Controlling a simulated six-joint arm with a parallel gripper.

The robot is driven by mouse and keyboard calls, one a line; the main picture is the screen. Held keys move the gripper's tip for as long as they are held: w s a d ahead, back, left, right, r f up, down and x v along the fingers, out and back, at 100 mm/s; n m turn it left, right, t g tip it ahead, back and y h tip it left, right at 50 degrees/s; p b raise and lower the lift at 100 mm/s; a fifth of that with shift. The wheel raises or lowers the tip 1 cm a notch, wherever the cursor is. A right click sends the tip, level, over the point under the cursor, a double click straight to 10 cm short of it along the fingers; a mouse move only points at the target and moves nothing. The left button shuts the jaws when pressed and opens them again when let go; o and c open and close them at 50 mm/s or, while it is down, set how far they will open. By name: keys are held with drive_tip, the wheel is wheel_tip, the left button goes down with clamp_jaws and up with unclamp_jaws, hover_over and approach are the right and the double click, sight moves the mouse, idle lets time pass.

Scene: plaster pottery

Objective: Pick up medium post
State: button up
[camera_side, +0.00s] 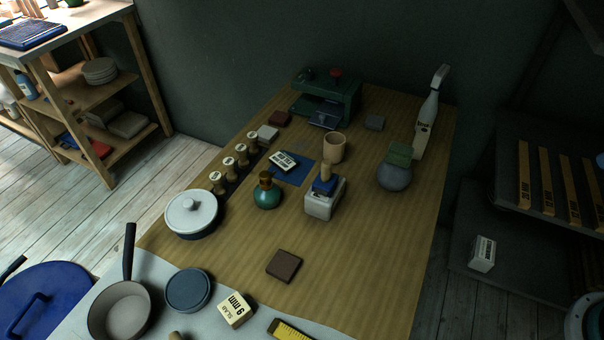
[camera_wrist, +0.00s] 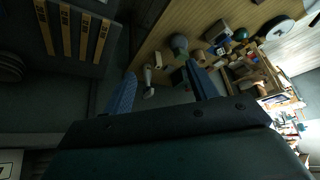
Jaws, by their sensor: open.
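I cannot tell for sure which thing is the medium post. A white block with a dark label (camera_side: 482,253) stands on the dark surface at the right in the side view. Another labelled white block (camera_side: 284,161) lies on the blue mat on the table, and several label-topped posts (camera_side: 228,163) stand in a row at the table's left side. My gripper (camera_wrist: 160,68) shows in the wrist view with its two blue fingers wide apart and nothing between them. It is not seen in the side view. In the wrist view a pale labelled block (camera_wrist: 10,163) is cut off at the lower left corner.
The wooden table (camera_side: 370,250) carries a lidded pot (camera_side: 191,213), a teal bottle (camera_side: 266,195), a tan cup (camera_side: 334,148), a grey rounded vessel (camera_side: 394,177) and a green machine (camera_side: 328,94). A dark rack with yellow strips (camera_side: 560,180) stands at the right. The table's front right is clear.

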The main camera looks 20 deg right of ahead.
drive_tip(key=w+d+m, duration=0.1)
drive_tip(key=w+m, duration=0.1)
drive_tip(key=w, duration=0.9)
drive_tip(key=m+g+h, duration=0.2)
drive_tip(key=m+h, duration=0.1)
drive_tip(key=m, duration=0.3)
hover_over(424, 130)
drive_tip(key=s+a, duration=0.3)
wheel_tip(424, 130, down, 21)
drive_tip(key=shift+d, duration=0.15)
drive_tip(key=shift+s+f, duration=0.1)
drive_tip(key=shift+f, duration=0.05)
drive_tip(key=shift+x, duration=4.2)
drive_tip(key=shift+s+f, duration=0.1)
drive_tip(key=shift+x, duration=2.55)
